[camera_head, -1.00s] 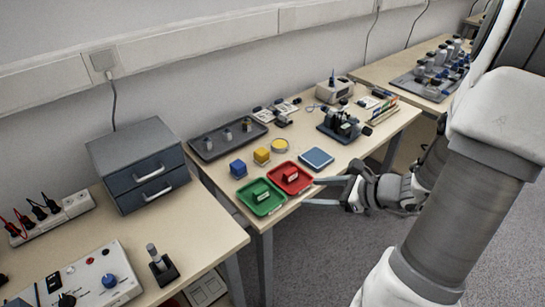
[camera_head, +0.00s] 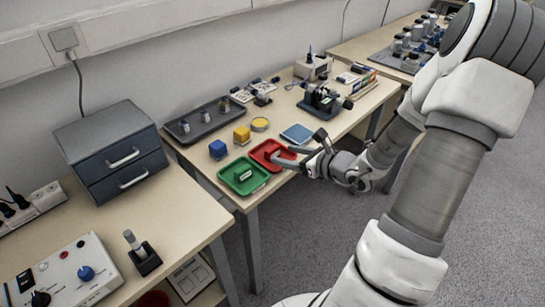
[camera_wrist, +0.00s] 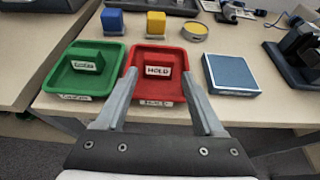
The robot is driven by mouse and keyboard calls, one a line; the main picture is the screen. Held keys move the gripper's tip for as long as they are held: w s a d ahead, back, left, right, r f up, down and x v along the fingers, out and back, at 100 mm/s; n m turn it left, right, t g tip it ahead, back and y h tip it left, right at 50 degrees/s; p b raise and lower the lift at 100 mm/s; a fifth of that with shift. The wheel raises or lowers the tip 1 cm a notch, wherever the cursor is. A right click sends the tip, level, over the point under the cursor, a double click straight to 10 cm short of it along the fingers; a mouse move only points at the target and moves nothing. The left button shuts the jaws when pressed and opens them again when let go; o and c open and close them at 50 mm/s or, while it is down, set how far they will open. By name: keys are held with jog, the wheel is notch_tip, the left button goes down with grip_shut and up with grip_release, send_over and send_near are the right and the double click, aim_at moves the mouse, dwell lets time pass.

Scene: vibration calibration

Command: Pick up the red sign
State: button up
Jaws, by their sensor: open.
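The red sign (camera_wrist: 158,66) stands upright in the red tray (camera_wrist: 172,92) in the wrist view, with a white label reading HOLD. In the head view the sign (camera_head: 276,153) is small inside the red tray. My gripper (camera_wrist: 159,64) is open and empty. Its two fingers extend over the red tray, one on each side of the sign as the wrist camera sees it. In the head view my gripper (camera_head: 296,147) is at the tray's right side. I cannot tell how high the fingertips are above the tray.
A green tray (camera_wrist: 62,82) with a green sign (camera_wrist: 86,61) is directly left. A blue pad (camera_wrist: 230,73) lies to the right. Blue (camera_wrist: 113,21) and yellow cubes (camera_wrist: 156,23) and a round yellow-topped tin (camera_wrist: 194,31) sit behind. The table's front edge is close.

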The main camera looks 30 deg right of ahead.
aim_at(275, 150)
jog(key=b+x, duration=0.2)
jog(key=x, duration=0.3)
jog(key=shift+w+a, duration=0.25)
jog(key=shift+w, duration=0.05)
jog(key=shift+r, duration=0.1)
jog(key=c, duration=1.1)
jog(key=shift+r, duration=0.1)
